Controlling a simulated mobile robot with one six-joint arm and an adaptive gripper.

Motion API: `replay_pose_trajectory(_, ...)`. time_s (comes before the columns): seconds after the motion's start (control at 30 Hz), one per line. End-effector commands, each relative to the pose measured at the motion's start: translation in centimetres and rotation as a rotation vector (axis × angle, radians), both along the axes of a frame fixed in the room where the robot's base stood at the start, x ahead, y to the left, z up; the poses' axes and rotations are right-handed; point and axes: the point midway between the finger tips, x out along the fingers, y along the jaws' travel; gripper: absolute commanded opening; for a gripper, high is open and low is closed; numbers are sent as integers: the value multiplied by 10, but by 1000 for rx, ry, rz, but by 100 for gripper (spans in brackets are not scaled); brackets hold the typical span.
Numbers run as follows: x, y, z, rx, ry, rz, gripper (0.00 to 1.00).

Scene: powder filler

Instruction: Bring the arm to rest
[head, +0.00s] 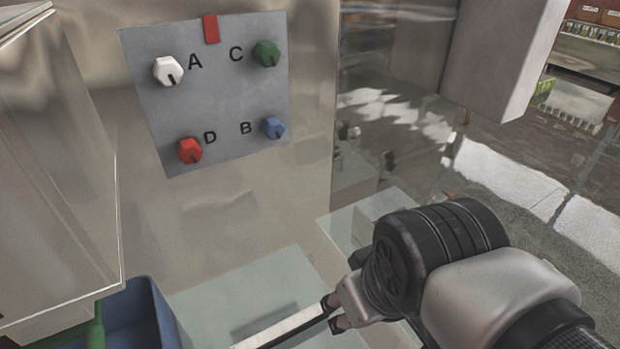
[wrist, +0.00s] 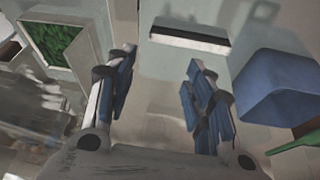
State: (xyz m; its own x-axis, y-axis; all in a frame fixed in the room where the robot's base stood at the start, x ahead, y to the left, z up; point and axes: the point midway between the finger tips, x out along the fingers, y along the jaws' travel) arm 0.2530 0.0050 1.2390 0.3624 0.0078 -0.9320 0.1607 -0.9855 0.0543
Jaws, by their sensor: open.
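My arm comes in from the lower right of the head view. My gripper (head: 334,313) is low in front of the pale machine and well below the grey knob panel (head: 215,105). In the wrist view my gripper (wrist: 163,62) has its two blue-padded fingers spread, with nothing between them. A white bar with a dark edge (wrist: 190,37) lies beyond the fingertips in that view. A similar white strip (head: 283,328) shows beside the gripper in the head view; I cannot tell whether they touch.
The panel has a white knob (head: 168,70), green knob (head: 267,53), red knob (head: 189,150) and blue knob (head: 273,127). A blue bin (head: 136,318) stands lower left, below a clear-walled box (head: 50,170). A grey block (head: 500,50) hangs upper right.

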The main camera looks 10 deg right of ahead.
Motion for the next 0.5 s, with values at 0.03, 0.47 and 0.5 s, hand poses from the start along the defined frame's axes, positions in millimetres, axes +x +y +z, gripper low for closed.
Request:
replay_pose_trajectory(0.03,-7,-3,3,21,-19,-63,48)
replay_pose_trajectory(0.47,-15,-6,3,57,-37,-165,48)
replay_pose_trajectory(0.5,-15,-6,0,57,-37,-165,48)
